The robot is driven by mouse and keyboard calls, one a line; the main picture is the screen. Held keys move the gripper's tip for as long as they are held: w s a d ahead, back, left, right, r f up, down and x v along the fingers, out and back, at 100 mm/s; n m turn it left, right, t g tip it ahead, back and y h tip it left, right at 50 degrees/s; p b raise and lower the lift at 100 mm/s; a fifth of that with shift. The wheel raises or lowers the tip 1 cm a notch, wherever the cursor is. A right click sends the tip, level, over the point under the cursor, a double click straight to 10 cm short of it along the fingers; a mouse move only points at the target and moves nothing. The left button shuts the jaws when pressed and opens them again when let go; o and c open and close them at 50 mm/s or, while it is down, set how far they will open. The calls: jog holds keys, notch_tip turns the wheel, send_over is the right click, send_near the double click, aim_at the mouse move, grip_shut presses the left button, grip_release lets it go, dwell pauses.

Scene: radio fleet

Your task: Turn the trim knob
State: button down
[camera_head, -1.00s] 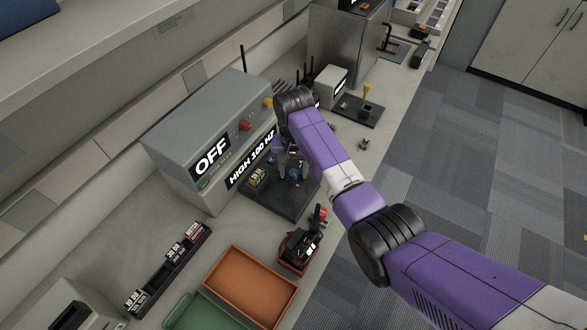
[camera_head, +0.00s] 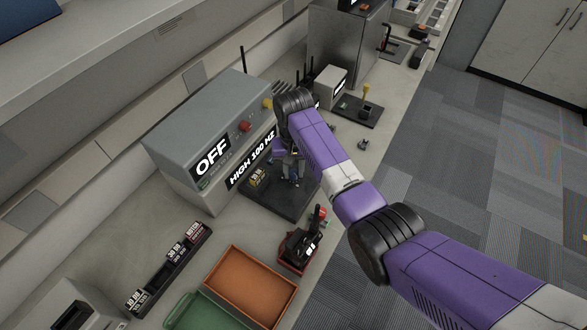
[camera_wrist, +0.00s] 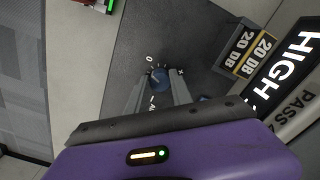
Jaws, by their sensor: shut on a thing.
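In the head view my gripper (camera_head: 291,172) reaches down over the dark panel (camera_head: 278,204) in front of the grey box. There the fingers and wrist hide most of the knob.
The grey box (camera_head: 205,125) shows OFF and HIGH 100 HZ and stands right behind the panel. Yellow 20 DB blocks (camera_wrist: 250,50) stand near the gripper. A black device on a red base (camera_head: 298,250) and an orange tray (camera_head: 250,285) lie in front.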

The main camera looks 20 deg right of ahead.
aim_at(294, 173)
jog(key=shift+n+p, duration=0.45)
jog(key=shift+n, duration=1.45)
jog(key=c, duration=1.1)
grip_release()
jog(key=shift+r, duration=0.1)
notch_tip(294, 173, up, 8)
jog(key=shift+f+b, duration=0.2)
jog(key=shift+b, duration=0.25)
jog(key=shift+s+d, duration=0.1)
